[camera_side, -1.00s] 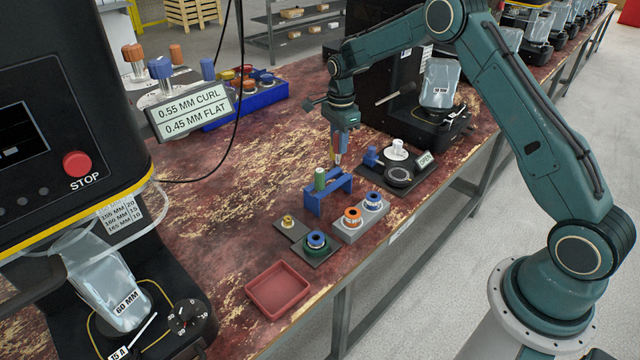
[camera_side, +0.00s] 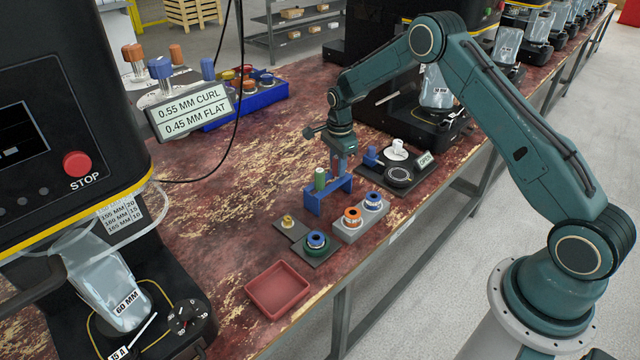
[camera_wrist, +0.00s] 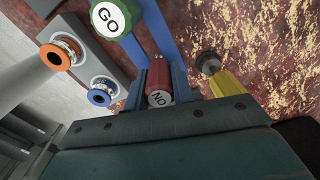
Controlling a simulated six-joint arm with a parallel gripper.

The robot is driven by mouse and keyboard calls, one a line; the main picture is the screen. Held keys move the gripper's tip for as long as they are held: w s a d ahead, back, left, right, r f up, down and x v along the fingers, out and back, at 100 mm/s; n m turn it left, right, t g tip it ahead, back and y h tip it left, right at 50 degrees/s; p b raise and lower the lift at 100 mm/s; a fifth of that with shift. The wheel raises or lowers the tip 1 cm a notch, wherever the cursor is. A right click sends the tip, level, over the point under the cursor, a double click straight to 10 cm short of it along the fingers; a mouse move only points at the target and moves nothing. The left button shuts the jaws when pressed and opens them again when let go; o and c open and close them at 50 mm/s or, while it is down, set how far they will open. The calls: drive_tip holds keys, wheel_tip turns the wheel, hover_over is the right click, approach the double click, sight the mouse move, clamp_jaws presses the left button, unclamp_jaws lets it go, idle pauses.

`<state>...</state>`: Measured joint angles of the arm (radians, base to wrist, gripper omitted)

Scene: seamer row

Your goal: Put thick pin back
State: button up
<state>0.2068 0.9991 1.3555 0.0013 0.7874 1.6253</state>
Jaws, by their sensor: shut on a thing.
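My gripper (camera_side: 341,168) is low over the far right end of the blue stand (camera_side: 314,203) in the side view. In the wrist view its fingers (camera_wrist: 160,90) are shut on a red pin (camera_wrist: 158,74) whose pale end reads NO. The blue stand (camera_wrist: 163,30) shows just beyond the fingers. A green pin (camera_side: 320,179) stands in the stand's nearer left end, and its GO end shows in the wrist view (camera_wrist: 110,18). The red pin is hidden in the side view. I cannot tell whether it is seated in the stand.
A yellow-handled tool (camera_wrist: 228,84) is right of the fingers. A grey block (camera_side: 360,221) holds orange and blue ringed parts. A dark plate with a white part (camera_side: 396,150) stands behind right. A red tray (camera_side: 277,289) is at the front. The table left of the stand is clear.

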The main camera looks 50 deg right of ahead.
drive_tip(key=shift+f, duration=0.45)
drive_tip(key=o, duration=0.9)
drive_tip(key=shift+o, duration=0.2)
drive_tip(key=shift+r, duration=0.15)
wheel_tip(320, 180, up, 12)
drive_tip(key=shift+r, duration=0.3)
drive_tip(key=shift+r, duration=0.1)
